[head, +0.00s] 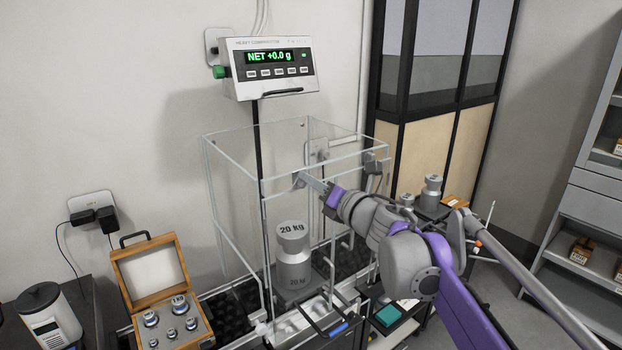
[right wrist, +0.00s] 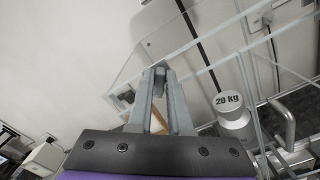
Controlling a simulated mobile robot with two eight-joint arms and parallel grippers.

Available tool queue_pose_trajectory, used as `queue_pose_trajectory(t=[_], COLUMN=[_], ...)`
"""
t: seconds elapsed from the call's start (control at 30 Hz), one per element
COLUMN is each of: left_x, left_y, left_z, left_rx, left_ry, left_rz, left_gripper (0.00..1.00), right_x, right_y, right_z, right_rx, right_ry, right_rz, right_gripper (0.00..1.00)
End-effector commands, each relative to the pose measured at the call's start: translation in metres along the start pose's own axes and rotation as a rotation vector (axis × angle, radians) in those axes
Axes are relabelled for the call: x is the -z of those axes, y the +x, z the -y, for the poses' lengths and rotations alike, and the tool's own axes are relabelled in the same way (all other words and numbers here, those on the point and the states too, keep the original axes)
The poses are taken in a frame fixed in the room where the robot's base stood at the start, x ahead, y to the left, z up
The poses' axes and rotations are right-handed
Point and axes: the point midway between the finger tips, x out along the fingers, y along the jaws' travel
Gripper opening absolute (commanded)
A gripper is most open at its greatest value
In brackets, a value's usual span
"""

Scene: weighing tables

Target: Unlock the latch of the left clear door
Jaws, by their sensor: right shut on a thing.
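The clear-walled case (head: 264,150) stands in the middle of the head view, with a 20 kg weight (head: 293,262) inside. In the right wrist view the fingertips (right wrist: 158,74) come close together around a small grey piece. I cannot tell whether the latch has turned. The clear door's panel looks closed. My left gripper is not in view.
A scale display (head: 270,68) above reads NET +0.0 g. An open wooden box of weights (head: 150,270) stands at the lower left. Another grey fitting (head: 374,165) sits at the case's top right. More weights (head: 431,192) stand behind my right arm.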

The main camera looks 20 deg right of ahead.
Motion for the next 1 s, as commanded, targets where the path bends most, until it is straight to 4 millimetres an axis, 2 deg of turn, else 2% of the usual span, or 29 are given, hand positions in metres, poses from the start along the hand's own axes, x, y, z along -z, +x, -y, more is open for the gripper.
queue_pose_trajectory(t=[0.6, 1.0], left_x=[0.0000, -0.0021], left_y=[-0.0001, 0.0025], left_z=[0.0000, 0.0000], left_rx=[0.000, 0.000], left_ry=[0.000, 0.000], left_rz=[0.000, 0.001], left_gripper=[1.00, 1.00], right_x=[0.0021, 0.0035], right_y=[0.0000, -0.0001], right_z=[0.0052, 0.0069], right_rx=[0.000, 0.000], right_ry=[0.579, 0.846], right_rz=[0.000, 0.000], right_gripper=[0.00, 0.00])
